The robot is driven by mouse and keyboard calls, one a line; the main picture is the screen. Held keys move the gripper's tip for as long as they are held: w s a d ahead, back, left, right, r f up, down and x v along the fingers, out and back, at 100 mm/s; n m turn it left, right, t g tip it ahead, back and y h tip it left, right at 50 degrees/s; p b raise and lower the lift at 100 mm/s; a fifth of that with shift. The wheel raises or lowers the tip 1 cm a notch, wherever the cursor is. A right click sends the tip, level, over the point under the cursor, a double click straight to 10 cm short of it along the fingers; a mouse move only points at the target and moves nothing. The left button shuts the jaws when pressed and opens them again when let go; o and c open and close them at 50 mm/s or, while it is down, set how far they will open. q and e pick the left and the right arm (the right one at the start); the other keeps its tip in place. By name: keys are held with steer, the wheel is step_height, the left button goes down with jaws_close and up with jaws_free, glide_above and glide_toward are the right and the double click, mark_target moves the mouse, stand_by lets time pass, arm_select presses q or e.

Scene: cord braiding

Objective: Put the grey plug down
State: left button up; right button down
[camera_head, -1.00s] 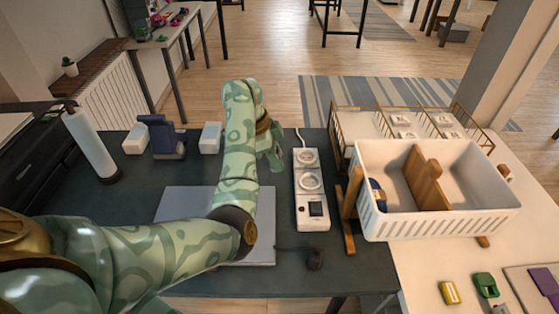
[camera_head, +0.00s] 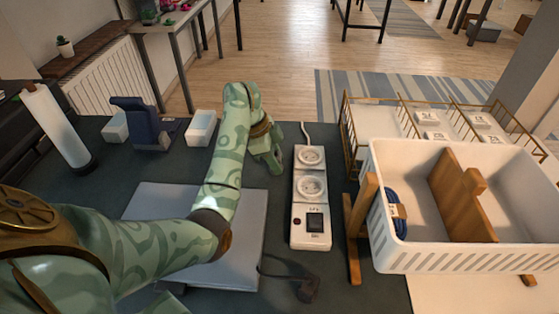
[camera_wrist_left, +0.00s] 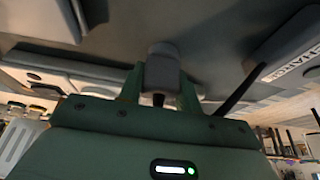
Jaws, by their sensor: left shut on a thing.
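My left gripper (camera_head: 275,161) hangs over the dark table, just left of the white power strip (camera_head: 312,186). In the left wrist view, its two green fingers (camera_wrist_left: 161,92) are shut on the grey plug (camera_wrist_left: 162,68), with a dark stub at its near end. The plug is hidden in the head view. I cannot tell whether it touches the table. The strip has two round sockets, both empty, and a small dark display. My right gripper is not in view.
A flat grey slab (camera_head: 242,268) lies under my left forearm. A dark plug on a cord (camera_head: 307,289) lies right of it. A white crate (camera_head: 470,260) with a wooden divider and blue coil stands right of the strip. A navy stand (camera_head: 140,122) and white blocks are behind.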

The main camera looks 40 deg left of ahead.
arm_select(q)
steer(key=shift+f, duration=0.1)
steer(key=o, duration=1.2)
steer(key=p+v, duration=0.7)
steer(key=v, duration=0.5)
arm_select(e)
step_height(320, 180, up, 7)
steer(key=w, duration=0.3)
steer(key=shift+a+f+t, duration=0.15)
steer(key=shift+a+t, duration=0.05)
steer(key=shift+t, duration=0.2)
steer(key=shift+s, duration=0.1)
